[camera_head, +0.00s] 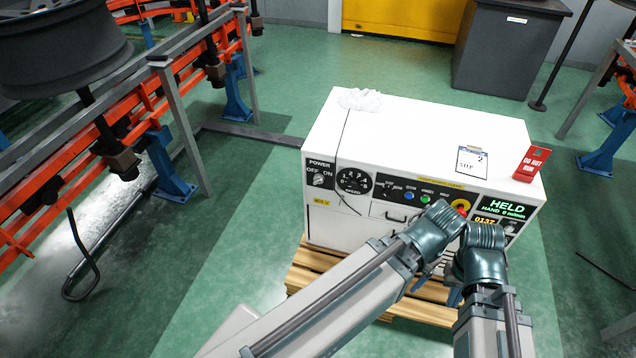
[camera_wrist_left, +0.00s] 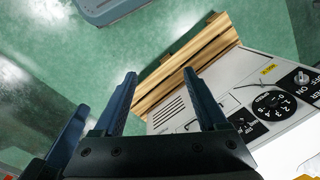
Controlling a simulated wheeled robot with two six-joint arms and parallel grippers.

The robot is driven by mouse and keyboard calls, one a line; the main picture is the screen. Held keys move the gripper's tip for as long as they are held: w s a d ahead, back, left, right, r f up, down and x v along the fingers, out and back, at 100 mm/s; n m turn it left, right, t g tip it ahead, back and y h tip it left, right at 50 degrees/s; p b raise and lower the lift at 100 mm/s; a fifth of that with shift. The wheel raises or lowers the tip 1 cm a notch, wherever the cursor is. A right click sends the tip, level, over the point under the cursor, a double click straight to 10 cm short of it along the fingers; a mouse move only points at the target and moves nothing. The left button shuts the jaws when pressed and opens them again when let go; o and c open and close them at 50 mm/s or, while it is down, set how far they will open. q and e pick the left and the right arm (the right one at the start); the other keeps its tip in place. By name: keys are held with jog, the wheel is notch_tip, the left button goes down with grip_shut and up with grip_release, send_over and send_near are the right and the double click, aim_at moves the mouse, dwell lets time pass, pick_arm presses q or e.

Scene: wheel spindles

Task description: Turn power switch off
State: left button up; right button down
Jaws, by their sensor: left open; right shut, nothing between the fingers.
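The power switch (camera_head: 319,180) is a small silver knob on a black plate marked POWER, OFF and ON, at the left of the white cabinet's front panel. It is too small to tell which way it points. It also shows at the right edge of the left wrist view (camera_wrist_left: 302,78). My left gripper (camera_wrist_left: 160,78) is open and empty, with the pallet and cabinet front beyond its fingers, apart from the switch; my arm mostly hides it in the head view. My right gripper (camera_head: 453,297) is shut and empty, partly hidden low before the cabinet's right part.
The white cabinet (camera_head: 400,126) stands on a wooden pallet (camera_head: 300,280). Its panel has a speed dial (camera_head: 354,181), buttons, a red-and-yellow knob (camera_head: 461,206) and a display reading HELD.

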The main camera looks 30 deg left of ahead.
pick_arm(q)
jog(key=shift+o, duration=0.4)
jog(key=shift+f, duration=0.15)
jog(key=w+a+f+m+t+h+b, duration=0.15)
jog(key=w+f+t+h+b, duration=0.45)
jog(key=w+f+b, duration=1)
jog(key=n+t+y+b, duration=0.9)
jog(key=t+y+b, duration=0.15)
jog(key=b, duration=1.75)
send_near(317, 182)
jog(key=shift+m+t+h, duration=0.25)
jog(key=shift+t+h, duration=0.1)
jog(key=shift+t, duration=0.2)
jog(key=x, duration=0.9)
jog(key=shift+w+a+f, duration=0.3)
jog(key=shift+f, duration=0.05)
grip_shut()
